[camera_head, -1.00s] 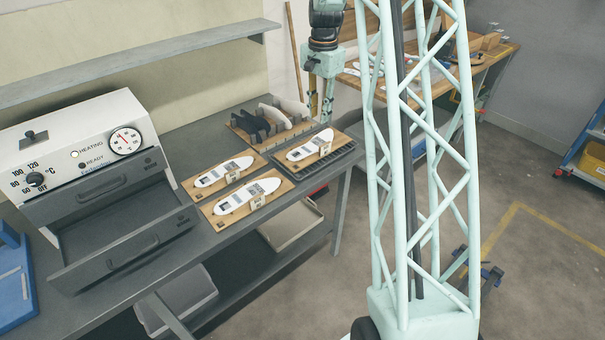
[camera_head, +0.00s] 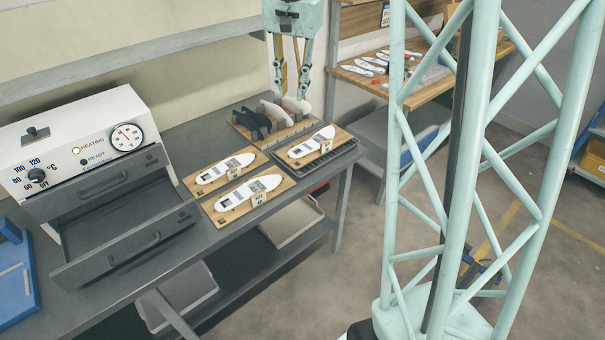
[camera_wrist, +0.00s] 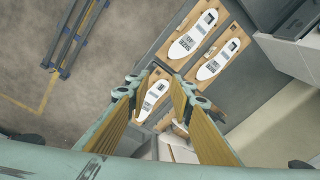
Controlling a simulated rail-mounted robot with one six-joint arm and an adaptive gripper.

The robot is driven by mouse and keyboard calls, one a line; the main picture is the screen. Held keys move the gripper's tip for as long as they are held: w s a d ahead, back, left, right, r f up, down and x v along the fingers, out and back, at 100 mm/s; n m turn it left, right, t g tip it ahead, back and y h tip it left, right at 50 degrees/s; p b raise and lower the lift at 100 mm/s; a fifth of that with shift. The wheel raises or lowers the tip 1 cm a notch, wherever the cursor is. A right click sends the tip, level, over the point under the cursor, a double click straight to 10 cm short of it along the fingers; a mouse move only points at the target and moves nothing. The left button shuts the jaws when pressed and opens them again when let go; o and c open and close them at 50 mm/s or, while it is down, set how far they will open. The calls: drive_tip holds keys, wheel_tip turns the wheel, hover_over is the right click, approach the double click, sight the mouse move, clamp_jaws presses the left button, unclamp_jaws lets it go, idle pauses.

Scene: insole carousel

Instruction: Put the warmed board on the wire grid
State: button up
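Three wooden boards carry white insole shapes and small tags. The left board (camera_head: 203,187) and the middle board (camera_head: 225,217) lie side by side on the grey bench beside the oven. The right board (camera_head: 297,160) lies on the dark wire grid (camera_head: 340,159). I cannot tell by sight which board is warm. My gripper (camera_head: 290,92) is open and empty above the back of the bench, over the insole rack. In the wrist view, the right board (camera_wrist: 146,114) shows between the spread fingers, well below them.
The white oven (camera_head: 75,130) stands at left with a drawer (camera_head: 125,245) pulled out; no board is visible in it. The insole rack (camera_head: 262,141) stands behind the grid. A shelf (camera_head: 130,58) runs along the wall. Another workbench (camera_head: 425,85) stands at the back right.

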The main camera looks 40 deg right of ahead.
drive_tip(key=s+a+r+n+t, duration=0.1)
drive_tip(key=s+a+r+n, duration=0.1)
drive_tip(key=s+a+r, duration=0.35)
drive_tip(key=s+a+r+n, duration=0.3)
drive_tip(key=s+a, duration=0.5)
drive_tip(key=s, duration=0.1)
drive_tip(key=s+a+n, duration=0.3)
drive_tip(key=s+a, duration=0.1)
drive_tip(key=s, duration=0.7)
drive_tip(key=s+a+n+t, duration=0.1)
drive_tip(key=s+a+n, duration=0.2)
drive_tip(key=s, duration=0.8)
drive_tip(key=a, duration=0.2)
drive_tip(key=shift+s+a+f+y, duration=0.25)
drive_tip(key=shift+s+a+y, duration=0.05)
drive_tip(key=shift+w, duration=0.15)
